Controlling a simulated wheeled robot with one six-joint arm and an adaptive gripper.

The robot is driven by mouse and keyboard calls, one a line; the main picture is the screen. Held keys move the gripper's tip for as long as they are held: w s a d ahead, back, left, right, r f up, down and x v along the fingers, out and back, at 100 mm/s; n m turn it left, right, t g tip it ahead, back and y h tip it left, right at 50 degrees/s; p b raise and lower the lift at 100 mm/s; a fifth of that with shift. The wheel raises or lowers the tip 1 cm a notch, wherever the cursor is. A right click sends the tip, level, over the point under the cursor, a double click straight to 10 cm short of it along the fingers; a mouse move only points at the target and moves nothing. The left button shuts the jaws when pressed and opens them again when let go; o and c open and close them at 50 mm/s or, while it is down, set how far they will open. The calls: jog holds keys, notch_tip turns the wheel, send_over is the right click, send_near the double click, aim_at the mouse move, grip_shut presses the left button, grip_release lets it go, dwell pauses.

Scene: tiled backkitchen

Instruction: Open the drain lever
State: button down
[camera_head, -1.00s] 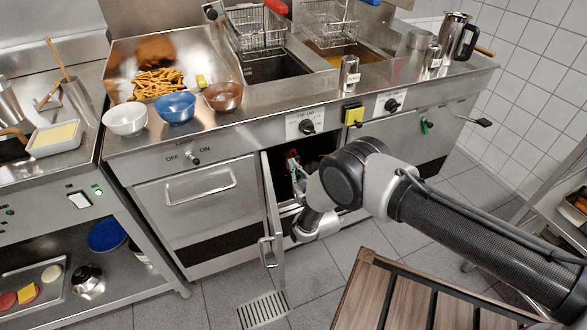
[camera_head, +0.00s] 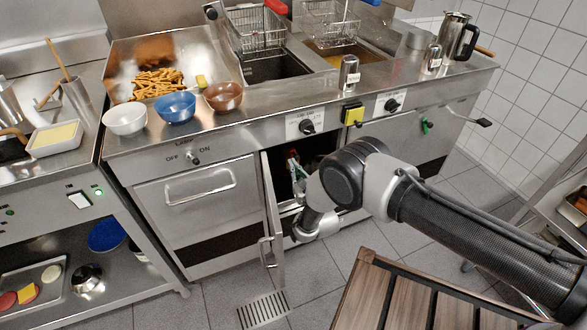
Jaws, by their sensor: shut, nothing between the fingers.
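The cabinet under the left fryer basin stands open, with its door (camera_head: 273,215) swung out toward me. In the dark opening there is a small part with red and teal on it (camera_head: 294,166); it may be the drain lever, but it is too small to tell its position. My arm reaches in from the right, and its silver wrist (camera_head: 316,222) is low in front of the opening. My gripper's fingers cannot be made out; the wrist and the cabinet hide them. I cannot tell whether they touch the lever.
The open door's edge and handle (camera_head: 266,252) are close left of my wrist. A slatted wooden table (camera_head: 400,300) stands below my forearm. The counter holds white (camera_head: 125,120), blue (camera_head: 176,108) and brown bowls (camera_head: 223,97). A floor grate (camera_head: 264,311) lies in front; the tiles around it are clear.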

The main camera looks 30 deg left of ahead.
notch_tip(320, 180, up, 10)
dwell(0.6)
dwell(0.4)
